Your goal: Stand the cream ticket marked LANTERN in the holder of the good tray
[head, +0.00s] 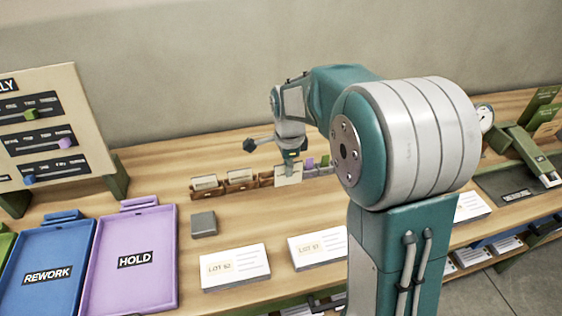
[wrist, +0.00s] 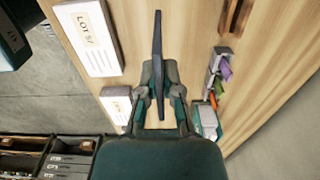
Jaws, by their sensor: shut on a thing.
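My gripper (head: 290,158) points down over the table and is shut on a cream ticket (head: 288,175), which hangs upright below the jaws. In the wrist view the gripper (wrist: 157,98) has the ticket (wrist: 157,55) between its fingers, seen edge-on as a thin dark strip. Its marking cannot be read. The ticket is in front of or beside a row of brown wooden card holders (head: 225,188); contact cannot be told. A sliver of a green tray (head: 5,241) shows at the far left, its label and any holder out of view. No tray labelled good is visible.
The blue REWORK tray (head: 45,250) and purple HOLD tray (head: 134,235) lie left. A grey block (head: 204,224) and LOT cards (head: 235,267) lie in front. A slider board (head: 40,130) stands back left. A small grey rack (head: 322,167) is right of the ticket.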

